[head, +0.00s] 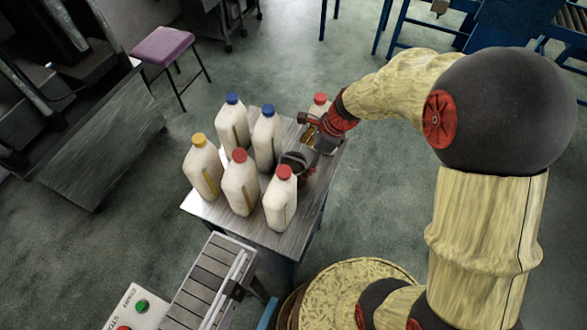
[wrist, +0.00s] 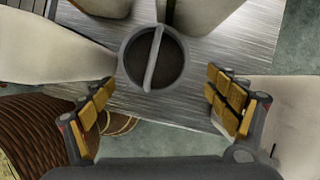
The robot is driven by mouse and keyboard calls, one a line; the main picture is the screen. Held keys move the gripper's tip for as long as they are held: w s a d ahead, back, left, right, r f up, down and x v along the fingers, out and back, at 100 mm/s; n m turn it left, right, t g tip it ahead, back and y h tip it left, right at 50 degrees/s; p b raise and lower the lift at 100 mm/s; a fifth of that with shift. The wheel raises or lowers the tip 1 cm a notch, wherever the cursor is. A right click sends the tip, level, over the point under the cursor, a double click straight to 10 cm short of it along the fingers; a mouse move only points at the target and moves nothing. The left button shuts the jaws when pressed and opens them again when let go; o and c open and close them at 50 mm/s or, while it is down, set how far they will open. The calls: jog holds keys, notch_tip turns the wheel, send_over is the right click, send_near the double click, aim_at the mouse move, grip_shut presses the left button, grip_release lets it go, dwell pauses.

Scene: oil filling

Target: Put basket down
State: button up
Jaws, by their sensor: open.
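A small round dark grey basket (wrist: 183,73) with a bar handle across its top stands on the metal table (wrist: 225,55) in the wrist view. In the head view a dark rounded shape (head: 297,160) beside my gripper looks like the same basket, partly hidden. My gripper (wrist: 161,90) is open, with its yellow-padded fingers spread left and right of the basket. Neither finger appears to touch it. In the head view my gripper (head: 318,143) is low over the right part of the table, among the bottles.
Several white bottles crowd the table, including a yellow-capped one (head: 203,170), a blue-capped one (head: 267,140) and a red-capped one (head: 281,200) close to my gripper. Another red-capped bottle (head: 319,104) stands behind it. A roller conveyor (head: 208,285) lies in front.

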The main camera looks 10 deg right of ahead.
aim_at(295, 170)
jog(key=b+x, duration=0.1)
jog(key=x, duration=0.6)
jog(key=shift+s+a+f+b, duration=0.15)
jog(key=shift+a+f+b, duration=0.15)
jog(key=shift+f+b, duration=0.1)
jog(key=shift+r, duration=0.1)
jog(key=c, duration=0.3)
jog(key=c, duration=1.1)
jog(key=shift+c, duration=0.6)
